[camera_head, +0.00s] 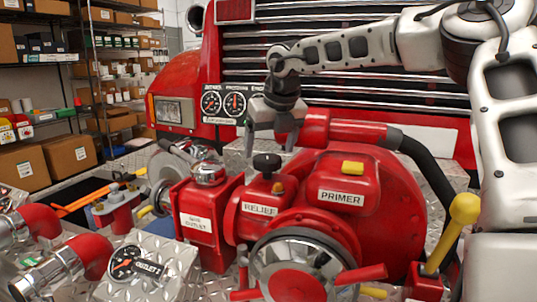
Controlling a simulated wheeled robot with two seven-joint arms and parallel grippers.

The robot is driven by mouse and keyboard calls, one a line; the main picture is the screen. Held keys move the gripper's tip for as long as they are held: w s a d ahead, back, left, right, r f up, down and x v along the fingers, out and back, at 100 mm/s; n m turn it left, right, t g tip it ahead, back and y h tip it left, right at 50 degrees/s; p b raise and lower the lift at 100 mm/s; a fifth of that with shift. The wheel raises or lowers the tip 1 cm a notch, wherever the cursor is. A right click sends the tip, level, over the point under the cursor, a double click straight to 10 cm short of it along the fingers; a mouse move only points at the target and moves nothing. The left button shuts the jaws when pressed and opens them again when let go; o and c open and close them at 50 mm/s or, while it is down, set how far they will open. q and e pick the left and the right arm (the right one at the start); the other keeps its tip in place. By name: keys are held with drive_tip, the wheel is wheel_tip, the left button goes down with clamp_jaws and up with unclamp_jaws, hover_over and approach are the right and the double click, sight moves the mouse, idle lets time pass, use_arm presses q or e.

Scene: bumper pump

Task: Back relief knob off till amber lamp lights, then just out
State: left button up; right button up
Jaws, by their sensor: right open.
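The black relief knob (266,162) stands on top of the red block labelled RELIEF (261,209) at the centre of the head view. A small amber lamp (278,187) sits on that block, just below and right of the knob. I cannot tell whether it is lit. My right gripper (272,137) hangs above the knob, pointing down. Its fingers are apart and empty, and a small gap shows between them and the knob. My left gripper is not in view.
A red PRIMER housing (341,198) with a yellow button (352,168) stands right of the relief block. Two gauges (223,103) are behind. A chrome-rimmed cap (298,265) is in front. A yellow-knobbed lever (465,208) rises at the right. An outlet gauge (125,263) sits front left.

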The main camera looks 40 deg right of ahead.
drive_tip(key=v, duration=1.3)
drive_tip(key=shift+w+f, duration=0.1)
drive_tip(key=shift+w, duration=0.05)
